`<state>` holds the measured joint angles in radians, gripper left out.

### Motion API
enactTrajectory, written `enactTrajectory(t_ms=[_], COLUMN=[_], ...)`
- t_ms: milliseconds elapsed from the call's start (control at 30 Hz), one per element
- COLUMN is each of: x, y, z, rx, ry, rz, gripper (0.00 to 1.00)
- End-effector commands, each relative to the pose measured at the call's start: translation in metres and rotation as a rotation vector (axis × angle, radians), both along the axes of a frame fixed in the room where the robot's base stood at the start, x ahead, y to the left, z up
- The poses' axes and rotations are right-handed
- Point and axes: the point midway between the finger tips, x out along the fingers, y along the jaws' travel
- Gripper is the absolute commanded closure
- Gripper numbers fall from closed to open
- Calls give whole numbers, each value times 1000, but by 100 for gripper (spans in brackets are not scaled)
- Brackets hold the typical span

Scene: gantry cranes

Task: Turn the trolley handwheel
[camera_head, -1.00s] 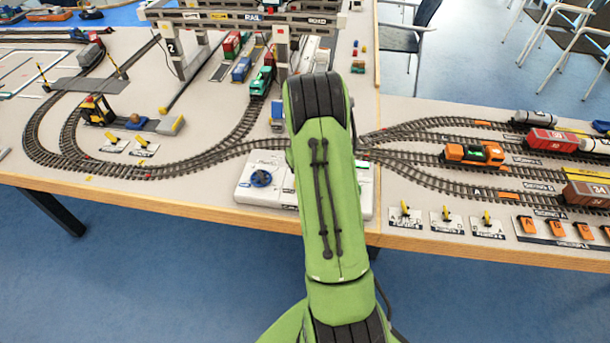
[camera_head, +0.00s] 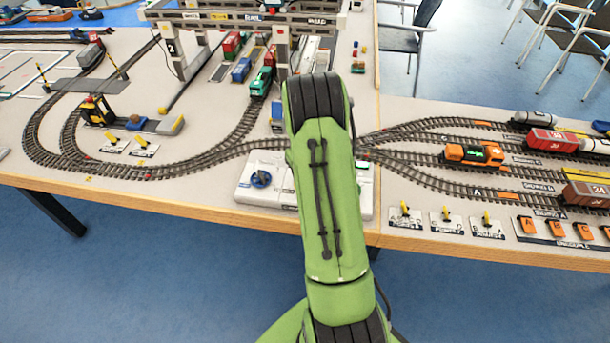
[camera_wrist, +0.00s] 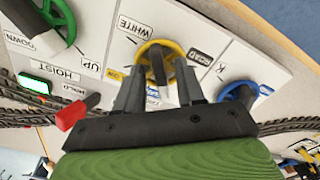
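The control box (camera_head: 246,194) stands at the table's front edge, partly behind my arm in the head view. In the wrist view its white panel carries a yellow handwheel (camera_wrist: 173,48) in the middle, with a WHITE label at its left and a ROAD label at its right. I take this for the trolley handwheel; no trolley label is readable. My gripper (camera_wrist: 160,75) is at the yellow wheel, its two fingers apart, one at each side of the wheel's near part. Contact with the rim cannot be told. My arm hides the gripper in the head view.
A green handwheel (camera_wrist: 70,22) marked HOIST is at the left and a blue handwheel (camera_wrist: 251,91) at the right, close to my gripper. A red lever (camera_wrist: 76,111) sits near the left side. Tracks, wagons and a gantry crane (camera_head: 283,50) fill the table behind.

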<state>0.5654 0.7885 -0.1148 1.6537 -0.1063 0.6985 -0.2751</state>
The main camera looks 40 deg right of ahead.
Motion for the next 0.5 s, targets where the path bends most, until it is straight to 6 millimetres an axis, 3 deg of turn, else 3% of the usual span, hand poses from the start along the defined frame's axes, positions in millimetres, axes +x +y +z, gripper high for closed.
enactTrajectory(t_ms=[167, 500], x=[1, 1], y=[0, 0], z=[14, 109], rx=[-2, -3], ry=[-3, -5], rz=[0, 2], gripper=[62, 62])
